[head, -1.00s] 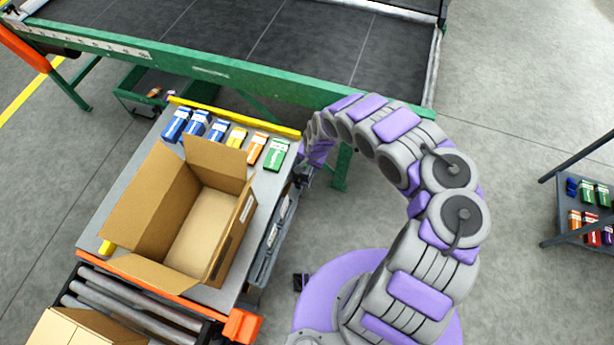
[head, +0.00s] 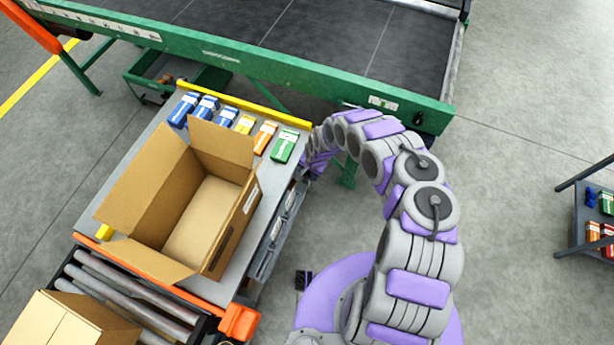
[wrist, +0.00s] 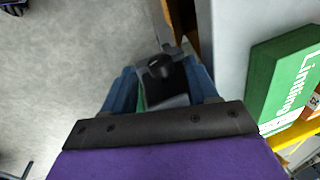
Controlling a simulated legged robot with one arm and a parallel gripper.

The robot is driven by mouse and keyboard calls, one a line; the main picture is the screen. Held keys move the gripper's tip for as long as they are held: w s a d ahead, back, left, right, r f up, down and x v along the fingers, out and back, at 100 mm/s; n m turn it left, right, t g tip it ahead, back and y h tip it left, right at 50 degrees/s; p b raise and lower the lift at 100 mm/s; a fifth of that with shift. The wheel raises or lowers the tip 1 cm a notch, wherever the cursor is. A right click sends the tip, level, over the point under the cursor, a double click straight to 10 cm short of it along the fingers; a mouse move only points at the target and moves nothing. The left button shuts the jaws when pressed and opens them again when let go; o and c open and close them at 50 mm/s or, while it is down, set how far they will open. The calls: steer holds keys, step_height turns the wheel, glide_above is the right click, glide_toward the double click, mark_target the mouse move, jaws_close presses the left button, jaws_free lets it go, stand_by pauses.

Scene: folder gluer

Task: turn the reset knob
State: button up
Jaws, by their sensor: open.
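A small dark round knob (head: 418,118) sits on the green beam of the machine, near its right end. A white label (head: 383,102) is to its left. I cannot read the label, so I cannot tell for sure that this is the reset knob. My gripper (wrist: 159,78) is open, with blue fingers apart in the wrist view. A black rounded piece (wrist: 160,66) shows between them; I cannot tell what it belongs to. In the head view my gripper is low beside the table's right edge, partly hidden by my arm, and left of and apart from the dark knob.
A grey table (head: 150,150) holds an open cardboard box (head: 150,190) and several small cartons; a green carton (head: 285,146) is nearest my arm and also shows in the wrist view (wrist: 285,80). A shelf (head: 580,225) stands at the right. The floor between is clear.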

mark_target(306, 174)
steer(key=shift+x, duration=1.45)
steer(key=c, duration=1)
steer(key=h+b, duration=0.1)
steer(key=b, duration=0.2)
steer(key=shift+d+f, duration=0.1)
steer(key=shift+f, duration=0.2)
steer(key=b, duration=0.2)
steer(key=shift+b, duration=0.35)
steer(key=g+h+b, duration=0.1)
steer(key=b, duration=0.3)
steer(key=shift+r+h+b, duration=0.15)
steer(key=shift+h+b, duration=0.25)
steer(key=shift+b, duration=0.35)
steer(key=shift+r, duration=0.15)
steer(key=o, duration=1)
